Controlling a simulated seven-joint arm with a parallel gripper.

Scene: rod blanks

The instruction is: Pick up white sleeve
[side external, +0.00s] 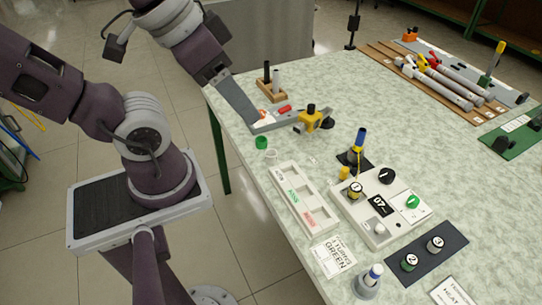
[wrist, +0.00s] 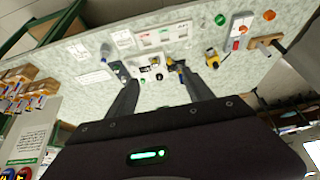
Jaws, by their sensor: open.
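A small white ring-shaped sleeve (side external: 271,154) stands on the table near its left edge in the side view, just below a green ring (side external: 262,142). A slim white post (side external: 276,78) stands beside a black post in a wooden block; I cannot tell for certain which white piece is the sleeve. The green ring also shows at the top of the wrist view (wrist: 220,19). My gripper (wrist: 158,80) is open, with two dark fingers spread wide and nothing between them. It is above the table, apart from the white pieces.
A yellow clamp (side external: 316,120) stands near the wooden block (side external: 272,92). A white three-part tray (side external: 291,178) and a control box (side external: 352,222) lie in front. A rack of rods (side external: 445,85) is at the far right.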

